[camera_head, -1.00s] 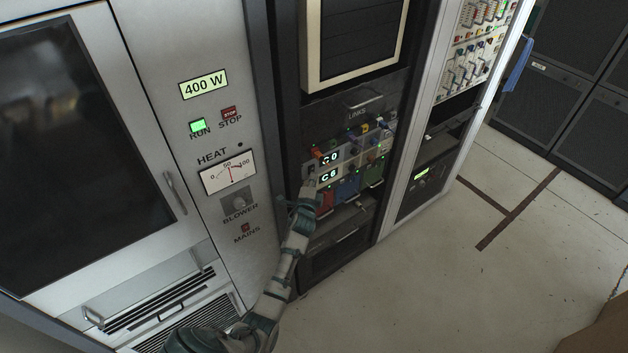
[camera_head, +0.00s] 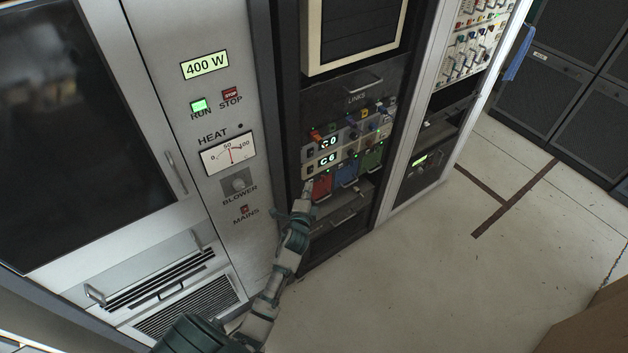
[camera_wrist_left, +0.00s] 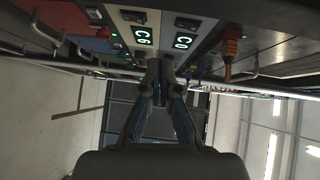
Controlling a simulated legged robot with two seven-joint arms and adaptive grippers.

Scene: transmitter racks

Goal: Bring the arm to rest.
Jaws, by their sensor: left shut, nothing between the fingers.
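My left arm reaches up from the bottom of the head view to the dark middle rack. Whether the fingertips touch the rack, I cannot tell. My right gripper is not in view.
Red (camera_head: 322,186), blue (camera_head: 346,173) and green (camera_head: 372,159) modules sit under the displays. A grey cabinet with a heat meter (camera_head: 228,155) stands at the left. Open pale floor (camera_head: 430,270) lies to the right, with a brown box (camera_head: 592,325) at the lower right.

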